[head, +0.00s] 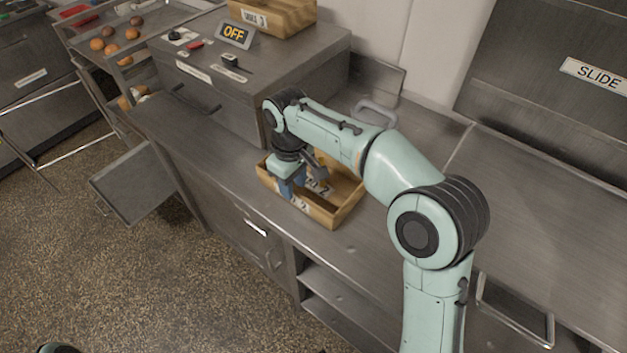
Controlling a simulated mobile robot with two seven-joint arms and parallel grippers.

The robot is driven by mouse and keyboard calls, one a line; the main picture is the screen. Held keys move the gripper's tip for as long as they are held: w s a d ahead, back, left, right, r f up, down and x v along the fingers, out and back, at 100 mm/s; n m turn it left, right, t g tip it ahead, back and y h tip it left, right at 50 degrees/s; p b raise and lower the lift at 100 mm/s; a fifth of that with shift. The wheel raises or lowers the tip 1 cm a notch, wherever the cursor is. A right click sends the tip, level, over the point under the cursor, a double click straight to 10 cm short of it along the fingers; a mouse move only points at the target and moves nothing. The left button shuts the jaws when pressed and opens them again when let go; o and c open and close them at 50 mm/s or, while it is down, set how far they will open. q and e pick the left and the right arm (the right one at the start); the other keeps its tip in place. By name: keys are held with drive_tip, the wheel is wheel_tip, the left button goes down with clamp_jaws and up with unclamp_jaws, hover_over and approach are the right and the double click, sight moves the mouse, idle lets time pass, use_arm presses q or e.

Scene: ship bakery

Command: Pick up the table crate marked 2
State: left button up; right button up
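The table crate marked 2 (333,218) is a shallow, open wooden box on the steel counter, in the middle of the head view. White labels with a 2 show on its front wall and inside it. My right gripper (291,188) points down at the crate's front left wall, its blue fingers at or just over the rim beside the front label. The fingers overlap the wall in this view, so I cannot tell if they are closed on it. My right arm hides part of the crate's back and right side. My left gripper is not in view.
A steel box with an OFF sign (236,35) stands behind left, with another wooden crate (285,14) on top. The counter right of my arm is clear, below a SLIDE label (597,76). An open metal flap (135,187) juts out at left. Round items lie on a tray at upper left.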

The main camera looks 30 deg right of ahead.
sight(294, 204)
wheel_tip(294, 204, down, 5)
drive_tip(key=shift+w+a+b, duration=0.1)
drive_tip(key=shift+w+b, duration=0.05)
drive_tip(key=shift+b, duration=0.2)
clamp_jaws()
drive_tip(key=shift+r, duration=0.2)
